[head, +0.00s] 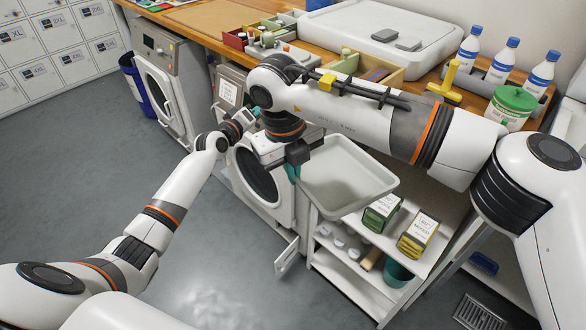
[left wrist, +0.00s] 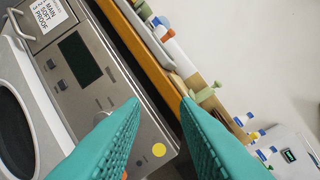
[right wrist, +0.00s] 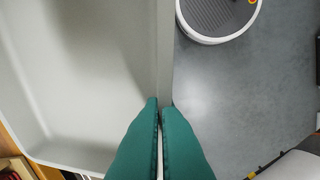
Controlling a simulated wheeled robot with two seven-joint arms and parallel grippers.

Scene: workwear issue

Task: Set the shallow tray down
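The shallow tray (head: 345,190) is pale grey and empty. In the head view it is held in the air beside the front of the washing machine, above the white shelf unit. My right gripper (head: 291,172) is at its left edge. In the right wrist view the teal fingers (right wrist: 160,104) are closed on the rim of the tray (right wrist: 85,75). My left gripper (left wrist: 160,100) is open and empty, facing a machine's control panel and the counter edge. In the head view my right arm partly hides it.
The white shelf unit (head: 345,278) holds a green box (head: 381,212), a yellow box (head: 417,236) and a teal pot (head: 397,272). The wooden counter (head: 205,22) carries bottles, a green-lidded tub (head: 512,108) and small bins. Grey floor is open at left.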

